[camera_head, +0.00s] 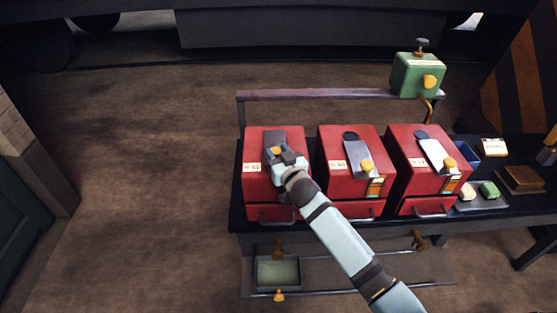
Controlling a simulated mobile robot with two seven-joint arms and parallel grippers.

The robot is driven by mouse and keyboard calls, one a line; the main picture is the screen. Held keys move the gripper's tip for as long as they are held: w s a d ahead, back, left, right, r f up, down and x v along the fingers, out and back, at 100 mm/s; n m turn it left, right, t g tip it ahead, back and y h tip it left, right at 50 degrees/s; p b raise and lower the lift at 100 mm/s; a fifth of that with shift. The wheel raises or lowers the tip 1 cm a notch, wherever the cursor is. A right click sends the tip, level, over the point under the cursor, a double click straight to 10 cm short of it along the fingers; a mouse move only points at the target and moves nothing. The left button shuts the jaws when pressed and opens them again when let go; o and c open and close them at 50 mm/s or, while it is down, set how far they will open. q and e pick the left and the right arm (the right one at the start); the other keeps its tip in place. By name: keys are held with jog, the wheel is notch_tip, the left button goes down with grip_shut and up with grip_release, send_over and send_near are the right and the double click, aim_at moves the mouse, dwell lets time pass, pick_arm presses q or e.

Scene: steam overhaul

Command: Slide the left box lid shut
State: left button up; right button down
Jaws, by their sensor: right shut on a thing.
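Three red boxes stand side by side on a dark bench. My right gripper (285,158) is over the left box (260,187), shut on the yellow knob (276,151) of its grey sliding lid (275,138). The gripper and wrist hide the front part of that lid and much of the box top, so I cannot tell how much of the opening is covered. The middle box (349,182) and the right box (421,170) have similar grey lids with yellow knobs, with a dark round hole showing behind each lid. My left gripper is not in view.
A green block with a yellow knob (417,75) stands on the rail (320,95) behind the boxes. A tray with soap-like pieces (482,204) and a brown block (522,178) lie to the right. A shallow tray (277,272) sits below the bench. The floor to the left is clear.

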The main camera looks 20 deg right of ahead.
jog(key=shift+r, duration=0.15)
jog(key=c, duration=1)
grip_release()
jog(key=shift+d, duration=0.1)
jog(key=shift+o, duration=1.4)
jog(key=shift+w, duration=0.1)
jog(key=s+d, duration=0.1)
jog(key=s, duration=1.2)
jog(key=shift+s+d, duration=0.25)
jog(key=shift+s, duration=0.1)
